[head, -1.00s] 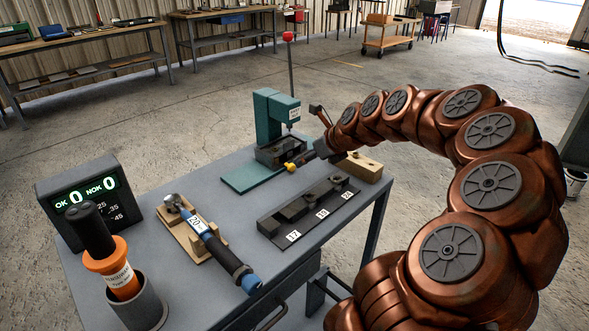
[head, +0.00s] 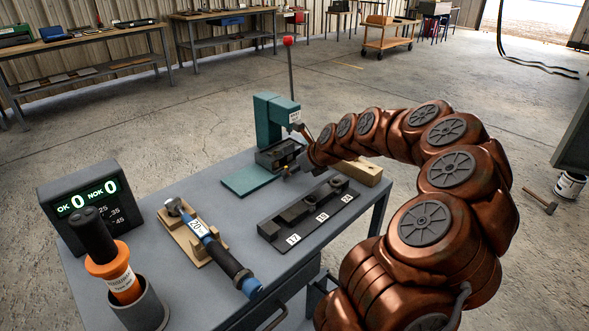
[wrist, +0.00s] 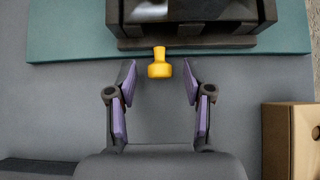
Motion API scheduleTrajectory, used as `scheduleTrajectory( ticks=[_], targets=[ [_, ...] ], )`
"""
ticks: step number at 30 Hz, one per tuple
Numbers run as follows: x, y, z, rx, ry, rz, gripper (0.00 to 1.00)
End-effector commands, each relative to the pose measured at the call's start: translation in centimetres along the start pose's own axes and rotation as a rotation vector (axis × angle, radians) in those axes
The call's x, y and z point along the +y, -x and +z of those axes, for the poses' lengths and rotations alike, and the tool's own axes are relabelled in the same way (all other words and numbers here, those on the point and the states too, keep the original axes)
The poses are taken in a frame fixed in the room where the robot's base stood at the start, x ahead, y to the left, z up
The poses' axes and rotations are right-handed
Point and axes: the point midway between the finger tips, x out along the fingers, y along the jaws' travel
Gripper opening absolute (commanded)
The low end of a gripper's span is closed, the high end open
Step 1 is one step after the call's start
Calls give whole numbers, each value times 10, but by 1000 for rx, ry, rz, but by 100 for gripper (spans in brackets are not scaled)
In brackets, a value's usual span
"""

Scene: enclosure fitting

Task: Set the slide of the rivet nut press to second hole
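The teal rivet nut press (head: 268,118) stands at the far end of the grey table, with a red-tipped lever rising behind it. Its dark slide block (head: 279,154) sits at the base on a teal plate (head: 248,181). In the wrist view the dark slide area (wrist: 190,30) is at the top, and a yellow knob (wrist: 159,70) sticks out of it toward me. My gripper (wrist: 159,76) is open, one finger on each side of the knob, with visible gaps to both. In the head view my arm mostly hides the gripper. The slide's hole positions cannot be made out.
A wooden block (head: 360,172) stands right of the press; it also shows in the wrist view (wrist: 291,140). A black numbered rack (head: 308,208) lies in front. A blue-handled tool (head: 215,250), a counter display (head: 80,200) and an orange-collared tool (head: 115,270) stand left.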

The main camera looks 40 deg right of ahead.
Motion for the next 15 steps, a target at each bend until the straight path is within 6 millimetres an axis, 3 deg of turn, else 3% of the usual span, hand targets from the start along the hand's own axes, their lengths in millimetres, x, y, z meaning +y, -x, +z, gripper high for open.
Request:
scheduleTrajectory(
  ticks=[1,15],
  targets=[
    [0,0,0,0,0,0,46],
    [0,0,0,0,0,0,0]
  ],
)
